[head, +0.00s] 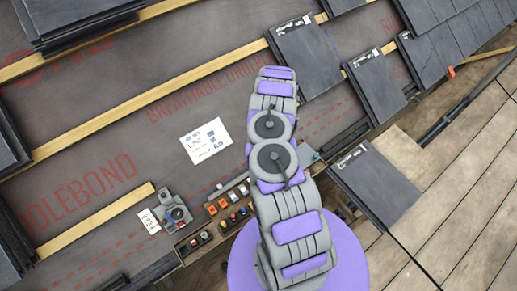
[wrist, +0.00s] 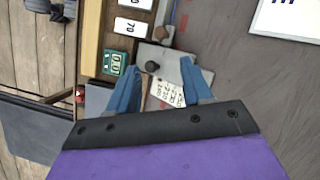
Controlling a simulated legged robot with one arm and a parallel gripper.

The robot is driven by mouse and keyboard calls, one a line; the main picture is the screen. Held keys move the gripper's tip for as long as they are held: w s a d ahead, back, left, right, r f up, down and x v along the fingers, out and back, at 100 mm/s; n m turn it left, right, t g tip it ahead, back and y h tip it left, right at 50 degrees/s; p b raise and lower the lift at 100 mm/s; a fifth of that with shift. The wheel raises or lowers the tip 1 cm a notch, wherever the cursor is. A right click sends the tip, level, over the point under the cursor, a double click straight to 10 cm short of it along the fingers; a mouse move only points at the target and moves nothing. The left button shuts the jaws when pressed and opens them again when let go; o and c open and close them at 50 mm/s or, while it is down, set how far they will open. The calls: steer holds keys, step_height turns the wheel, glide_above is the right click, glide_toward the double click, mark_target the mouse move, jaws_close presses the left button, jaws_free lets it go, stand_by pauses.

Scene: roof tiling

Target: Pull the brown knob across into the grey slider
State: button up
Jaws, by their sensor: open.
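In the head view my arm covers the middle and my gripper is not visible. A grey fixture (head: 174,213) with a dark round part stands at the lower left there; I cannot tell if it is the same one.
In the head view a wooden tray (head: 190,246) holds several coloured pieces. A white sheet (head: 206,141) lies on the membrane. Dark tiles (head: 305,55) and wooden battens (head: 90,126) surround the area.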

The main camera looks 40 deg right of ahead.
steer(key=v, duration=0.4)
steer(key=shift+r, duration=0.25)
steer(key=shift+d, duration=0.3)
